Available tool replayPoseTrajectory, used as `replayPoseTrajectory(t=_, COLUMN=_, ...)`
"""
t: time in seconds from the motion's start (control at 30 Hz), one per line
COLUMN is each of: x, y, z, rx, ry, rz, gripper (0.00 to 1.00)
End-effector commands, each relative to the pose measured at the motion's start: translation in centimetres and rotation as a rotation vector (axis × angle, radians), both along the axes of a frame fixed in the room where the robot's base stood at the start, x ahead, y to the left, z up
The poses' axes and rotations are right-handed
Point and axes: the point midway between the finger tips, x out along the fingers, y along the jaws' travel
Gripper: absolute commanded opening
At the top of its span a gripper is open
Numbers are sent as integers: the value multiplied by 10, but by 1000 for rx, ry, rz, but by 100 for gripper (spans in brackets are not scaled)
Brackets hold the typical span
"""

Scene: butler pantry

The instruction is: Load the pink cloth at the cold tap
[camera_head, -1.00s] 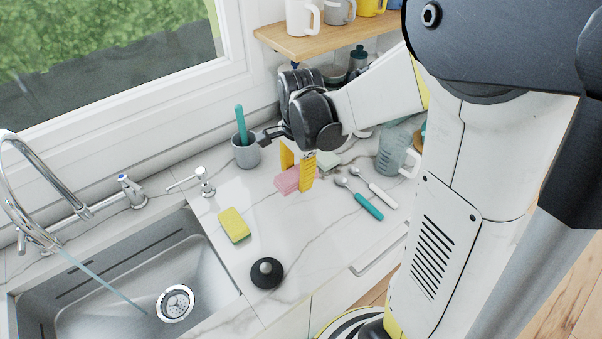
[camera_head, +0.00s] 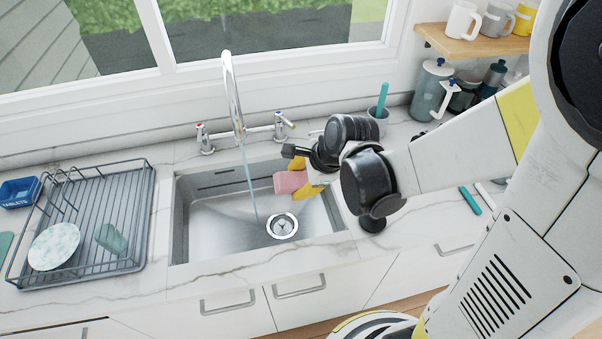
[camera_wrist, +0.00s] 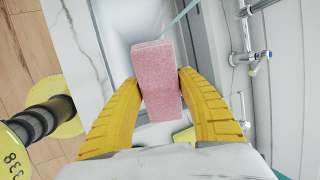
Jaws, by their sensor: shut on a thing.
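The pink cloth (camera_head: 287,183) is a folded block held between the yellow fingers of my gripper (camera_head: 303,180), above the right side of the sink (camera_head: 205,220). In the wrist view the cloth (camera_wrist: 157,75) sits between both fingertips of my gripper (camera_wrist: 160,98). A thin water stream (camera_head: 250,190) falls from the curved spout (camera_head: 232,90) into the sink, left of the cloth and apart from it in the head view. The cold tap (camera_head: 281,128), with a blue mark, stands right of the spout. The red-marked tap (camera_head: 204,140) stands left.
A wire dish rack (camera_head: 144,215) with a plate (camera_head: 54,246) and a teal cup (camera_head: 112,240) stands left of the sink. A black round object (camera_head: 372,225) is by the sink's right edge. A holder (camera_head: 378,113) with a teal handle stands behind my gripper.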

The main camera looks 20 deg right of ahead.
Motion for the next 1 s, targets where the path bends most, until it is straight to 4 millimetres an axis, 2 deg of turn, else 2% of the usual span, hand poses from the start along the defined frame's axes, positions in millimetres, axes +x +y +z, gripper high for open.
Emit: replayPoseTrajectory(t=1.0, x=87, y=60, z=-23, rx=-1, ry=0, rz=0, gripper=21)
